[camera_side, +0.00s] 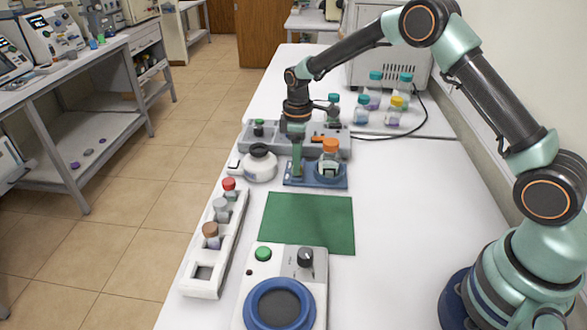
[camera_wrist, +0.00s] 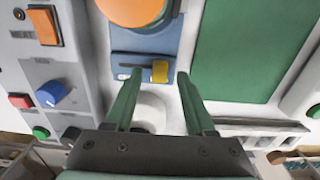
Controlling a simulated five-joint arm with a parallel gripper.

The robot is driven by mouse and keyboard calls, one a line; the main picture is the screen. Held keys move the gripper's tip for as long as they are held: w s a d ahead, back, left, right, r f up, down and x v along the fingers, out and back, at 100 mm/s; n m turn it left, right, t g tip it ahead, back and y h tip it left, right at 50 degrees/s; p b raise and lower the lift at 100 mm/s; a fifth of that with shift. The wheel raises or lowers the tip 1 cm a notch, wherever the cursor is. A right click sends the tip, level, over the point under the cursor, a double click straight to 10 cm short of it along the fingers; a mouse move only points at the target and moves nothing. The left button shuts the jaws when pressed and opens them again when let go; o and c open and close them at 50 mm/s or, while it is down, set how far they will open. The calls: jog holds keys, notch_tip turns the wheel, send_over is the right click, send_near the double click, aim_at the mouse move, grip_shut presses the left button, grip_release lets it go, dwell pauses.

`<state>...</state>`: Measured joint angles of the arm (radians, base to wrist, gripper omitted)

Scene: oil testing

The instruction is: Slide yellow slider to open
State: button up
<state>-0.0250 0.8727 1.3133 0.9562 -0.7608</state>
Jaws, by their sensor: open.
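The yellow slider (camera_wrist: 160,71) sits at the right part of a short dark slot (camera_wrist: 131,66) on a blue base (camera_wrist: 146,45) in the wrist view. My gripper (camera_wrist: 160,76) is open, with one green finger on each side of the slider and a gap between. I cannot tell whether the fingertips touch the base. In the side view my gripper (camera_side: 297,170) points down at the left part of the blue base (camera_side: 316,184), and the slider is hidden there. A bottle with an orange cap (camera_side: 329,145) stands on the base; its cap (camera_wrist: 133,10) fills the wrist view's top.
A grey panel (camera_wrist: 60,65) with knobs and buttons stands behind the base. A white round bottle (camera_side: 260,164) is close on the left. A flat green mat (camera_side: 308,222) lies in front. A white rack (camera_side: 205,275) holds several capped vials.

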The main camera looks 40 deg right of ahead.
jog(key=shift+f, duration=0.55)
grip_shut()
dwell(1.1)
